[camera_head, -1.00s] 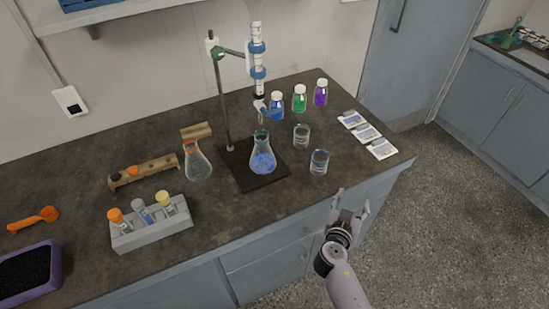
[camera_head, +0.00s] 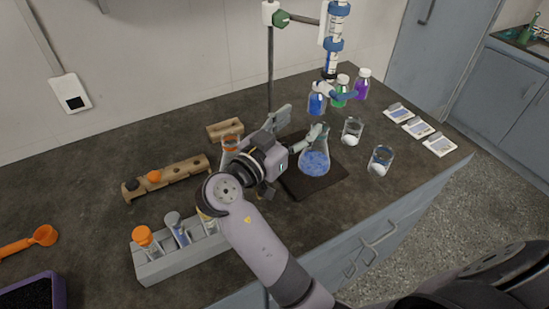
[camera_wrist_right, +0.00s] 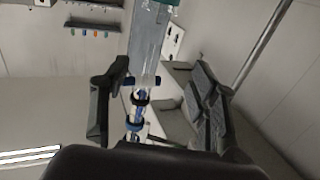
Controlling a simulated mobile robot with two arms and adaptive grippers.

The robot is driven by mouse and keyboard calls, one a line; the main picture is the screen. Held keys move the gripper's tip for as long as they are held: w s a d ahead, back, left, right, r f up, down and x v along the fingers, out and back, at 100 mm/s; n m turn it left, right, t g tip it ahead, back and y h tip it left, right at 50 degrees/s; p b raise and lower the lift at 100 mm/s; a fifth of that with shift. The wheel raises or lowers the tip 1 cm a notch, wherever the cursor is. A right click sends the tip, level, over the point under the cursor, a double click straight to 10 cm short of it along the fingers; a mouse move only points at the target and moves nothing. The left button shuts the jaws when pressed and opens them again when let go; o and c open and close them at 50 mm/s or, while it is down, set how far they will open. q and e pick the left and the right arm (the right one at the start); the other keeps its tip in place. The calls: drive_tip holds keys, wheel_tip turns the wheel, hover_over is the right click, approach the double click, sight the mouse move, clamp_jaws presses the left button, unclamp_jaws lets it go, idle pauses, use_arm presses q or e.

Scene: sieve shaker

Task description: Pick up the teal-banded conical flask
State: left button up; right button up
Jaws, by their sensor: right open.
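The teal-banded conical flask (camera_head: 315,163) stands upright on the dark stand base, with blue contents in its lower part. My right gripper (camera_head: 301,124) is open beside its neck, on the left side in the head view, with one finger overlapping the neck. I cannot tell whether it touches. In the right wrist view the open fingers (camera_wrist_right: 160,95) are apart, with the blue-clamped burette (camera_wrist_right: 137,112) seen between them; the flask is not clear there. An orange-banded flask (camera_head: 230,143) is mostly hidden behind my right arm. My left gripper is not in view.
The stand rod (camera_head: 270,75) rises close behind my gripper. A grey rack of vials (camera_head: 165,262) and a wooden rack (camera_head: 170,178) lie left. The front right counter is clear.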

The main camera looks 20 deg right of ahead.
drive_tip(key=p, duration=0.1)
approach(315, 144)
drive_tip(key=w+d+r, duration=0.2)
drive_tip(key=d, duration=0.2)
drive_tip(key=p+x, duration=0.2)
drive_tip(key=x, duration=0.4)
drive_tip(key=shift+w+f+p, duration=0.15)
drive_tip(key=shift+w+p, duration=0.05)
drive_tip(key=shift+p, duration=0.2)
drive_tip(key=shift+w+d+f, duration=0.1)
drive_tip(key=shift+w+d, duration=0.1)
drive_tip(key=shift+d, duration=0.25)
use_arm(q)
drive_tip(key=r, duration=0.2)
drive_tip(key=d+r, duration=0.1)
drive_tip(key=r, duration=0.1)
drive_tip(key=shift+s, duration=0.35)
use_arm(e)
drive_tip(key=shift+c, duration=0.4)
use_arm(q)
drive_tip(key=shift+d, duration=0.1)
use_arm(e)
clamp_jaws()
